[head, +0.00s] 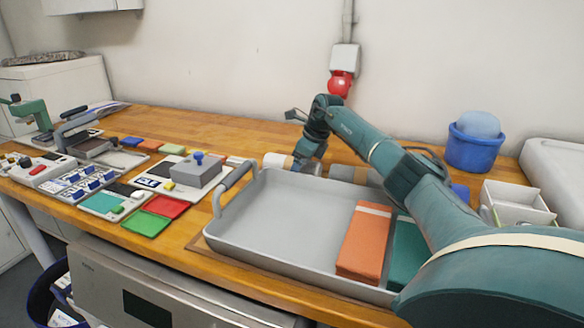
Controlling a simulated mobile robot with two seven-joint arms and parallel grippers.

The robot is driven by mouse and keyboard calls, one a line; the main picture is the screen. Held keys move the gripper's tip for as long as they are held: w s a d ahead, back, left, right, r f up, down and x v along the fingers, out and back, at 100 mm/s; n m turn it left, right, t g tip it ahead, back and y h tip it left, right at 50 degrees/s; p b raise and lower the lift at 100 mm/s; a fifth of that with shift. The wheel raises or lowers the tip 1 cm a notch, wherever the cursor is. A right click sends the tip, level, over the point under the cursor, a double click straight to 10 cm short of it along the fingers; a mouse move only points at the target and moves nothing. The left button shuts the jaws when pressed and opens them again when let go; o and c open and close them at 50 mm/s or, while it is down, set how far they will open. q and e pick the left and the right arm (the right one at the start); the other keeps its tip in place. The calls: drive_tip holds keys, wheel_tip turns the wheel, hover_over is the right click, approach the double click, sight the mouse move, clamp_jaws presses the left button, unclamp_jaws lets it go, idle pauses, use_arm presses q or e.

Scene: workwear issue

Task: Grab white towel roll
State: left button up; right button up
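A white roll (274,160) with a tan band lies on its side on the wooden table, just behind the grey tray's back edge. My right arm comes in from the right and reaches over the tray. My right gripper (300,164) points down at the white roll's right part and hides some of it. Its fingers are too small and dark to tell whether they are open or closed on the roll. A grey roll (348,173) lies to the right, partly behind my arm. My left gripper is not in view.
The grey tray (270,220) holds an orange folded cloth (364,243) and a green one (407,250). A blue bucket (472,152) and an open white box (517,203) stand at right. Several small devices and coloured pads crowd the left. A wall rises behind the table.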

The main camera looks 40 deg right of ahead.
drive_tip(key=shift+f, duration=0.1)
drive_tip(key=c, duration=1.1)
